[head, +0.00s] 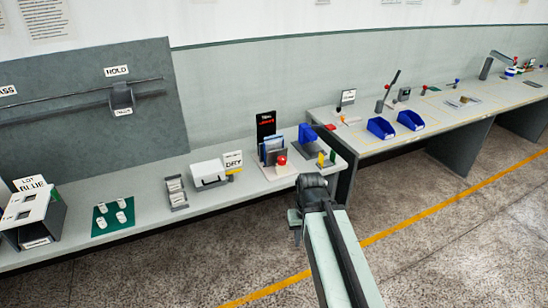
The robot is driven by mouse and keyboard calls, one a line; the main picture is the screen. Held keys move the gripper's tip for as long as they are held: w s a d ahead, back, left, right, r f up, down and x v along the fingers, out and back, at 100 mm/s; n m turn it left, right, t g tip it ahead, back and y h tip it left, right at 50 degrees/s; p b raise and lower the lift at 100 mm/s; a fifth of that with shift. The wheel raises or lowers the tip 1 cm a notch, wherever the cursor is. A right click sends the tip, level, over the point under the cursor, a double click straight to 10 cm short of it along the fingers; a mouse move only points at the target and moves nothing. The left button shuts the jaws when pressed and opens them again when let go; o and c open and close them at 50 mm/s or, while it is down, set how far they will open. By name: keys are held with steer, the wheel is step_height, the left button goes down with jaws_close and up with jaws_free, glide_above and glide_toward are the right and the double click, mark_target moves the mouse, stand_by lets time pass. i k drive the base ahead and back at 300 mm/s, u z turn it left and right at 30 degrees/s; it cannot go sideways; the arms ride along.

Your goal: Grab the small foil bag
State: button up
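I cannot pick out a small foil bag with certainty in the head view. A small pale, greyish item (468,99) lies on the right bench, too small to identify. My gripper (295,226) hangs at the end of my arm, in front of the left bench's right end. It is seen from behind and above, and its fingers are too small and dark to tell whether they are open or shut. No held thing shows. My arm hides part of the floor and of the bench edge.
The left bench (142,205) carries a "LOT BLUE" stand (42,215), a green mat (101,226), a white box (208,174) and a red ball (282,160). The right bench (440,125) carries two blue bins (381,128) (410,120). The floor (440,235) in front is clear.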

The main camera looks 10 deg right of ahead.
mark_target(276, 142)
steer(key=u, duration=0.3)
steer(key=i, duration=1.1)
steer(key=u, duration=0.95)
steer(key=i, duration=1)
steer(key=u, duration=0.35)
steer(key=k, duration=0.85)
steer(key=u, duration=0.2)
steer(key=i, duration=0.85)
steer(key=z, duration=0.1)
